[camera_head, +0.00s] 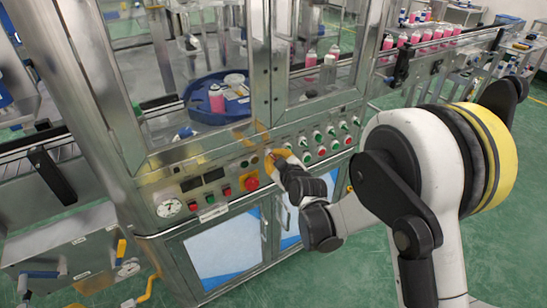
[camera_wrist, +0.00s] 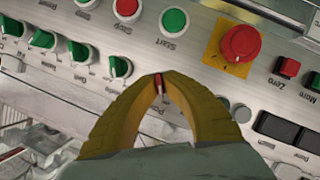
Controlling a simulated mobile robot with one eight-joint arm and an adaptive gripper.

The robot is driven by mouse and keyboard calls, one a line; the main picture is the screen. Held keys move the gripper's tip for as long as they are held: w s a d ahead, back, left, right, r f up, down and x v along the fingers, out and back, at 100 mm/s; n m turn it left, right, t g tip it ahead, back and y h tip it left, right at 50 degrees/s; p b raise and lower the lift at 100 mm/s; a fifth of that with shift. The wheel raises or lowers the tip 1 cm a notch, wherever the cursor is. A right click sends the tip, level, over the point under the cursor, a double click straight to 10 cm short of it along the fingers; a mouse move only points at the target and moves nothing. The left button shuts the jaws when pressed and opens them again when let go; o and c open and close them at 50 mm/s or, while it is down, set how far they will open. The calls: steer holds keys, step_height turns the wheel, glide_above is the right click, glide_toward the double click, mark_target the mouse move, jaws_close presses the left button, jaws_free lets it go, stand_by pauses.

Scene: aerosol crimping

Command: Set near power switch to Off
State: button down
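The near power switch (camera_wrist: 158,87) shows in the wrist view as a narrow handle with a red and pale mark, between my fingertips. Its handle points roughly up and down in that picture. Most of its body and part of the label below it are hidden by the fingers. My gripper (camera_wrist: 158,78) has yellow fingers that arch together, with the tips closed on the handle. In the head view my gripper (camera_head: 271,155) reaches the front control panel (camera_head: 222,175), and the switch is hard to make out there.
In the wrist view a red emergency button (camera_wrist: 239,44) on a yellow plate, a green start button (camera_wrist: 174,21) and several green knobs (camera_wrist: 120,67) are close by. The head view shows a pressure gauge (camera_head: 170,208), cabinet doors (camera_head: 224,248) below and a conveyor (camera_head: 440,48) behind.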

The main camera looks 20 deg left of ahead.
steer(key=c, duration=1.6)
jaws_free()
steer(key=shift+o, duration=0.2)
steer(key=v, duration=1.2)
